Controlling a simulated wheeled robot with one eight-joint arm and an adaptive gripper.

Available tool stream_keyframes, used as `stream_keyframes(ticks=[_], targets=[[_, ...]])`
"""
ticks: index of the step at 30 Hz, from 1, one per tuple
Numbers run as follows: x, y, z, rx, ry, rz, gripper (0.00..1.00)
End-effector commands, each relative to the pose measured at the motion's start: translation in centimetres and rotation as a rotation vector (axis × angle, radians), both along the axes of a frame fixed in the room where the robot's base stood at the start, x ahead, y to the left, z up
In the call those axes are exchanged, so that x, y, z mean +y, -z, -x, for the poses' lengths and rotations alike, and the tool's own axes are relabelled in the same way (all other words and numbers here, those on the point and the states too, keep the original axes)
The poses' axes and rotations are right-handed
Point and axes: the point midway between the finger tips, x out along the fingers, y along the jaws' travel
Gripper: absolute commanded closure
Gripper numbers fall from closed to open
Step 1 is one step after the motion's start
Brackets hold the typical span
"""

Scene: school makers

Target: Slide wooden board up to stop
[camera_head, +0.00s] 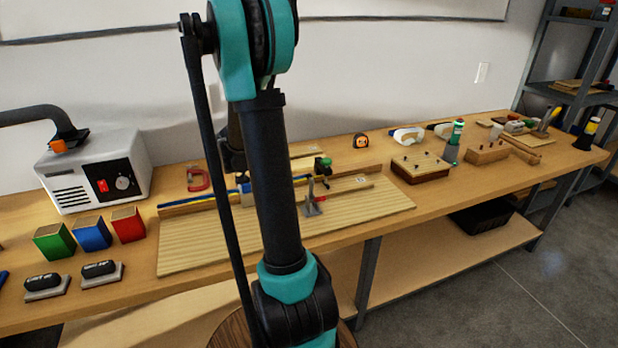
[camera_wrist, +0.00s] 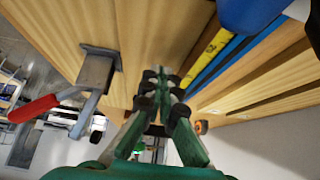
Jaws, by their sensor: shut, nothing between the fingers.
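A wooden board (camera_head: 348,188) lies on the ribbed wooden base panel (camera_head: 215,245) along the back fence (camera_head: 190,207), mostly hidden behind my arm in the head view. In the wrist view pale wood (camera_wrist: 160,35) fills the area past my fingertips; I cannot tell where board and panel meet. My gripper (camera_wrist: 160,78) is shut and empty, close to this wood; contact is unclear. A blue block (camera_head: 246,190), perhaps the stop, shows by the fence and as a blue shape (camera_wrist: 245,12) in the wrist view.
A toggle clamp (camera_head: 312,198) with a red handle stands on the panel, left of my fingers in the wrist view (camera_wrist: 95,72). Coloured bins (camera_head: 92,234) and a white machine (camera_head: 95,170) are at left.

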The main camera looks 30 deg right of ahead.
Motion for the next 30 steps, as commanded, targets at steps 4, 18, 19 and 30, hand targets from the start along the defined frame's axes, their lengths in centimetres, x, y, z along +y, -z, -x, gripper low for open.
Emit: stream_keyframes(ticks=[4,18,19,30], targets=[[-1.2,0.0,0.3,-0.001,0.004,0.000,1.00],[-9.7,0.0,2.5,0.000,0.006,0.000,1.00],[-10.2,0.0,2.5,-0.001,0.004,0.000,1.00],[-11.6,1.6,2.8,0.000,0.000,-0.001,1.00]])
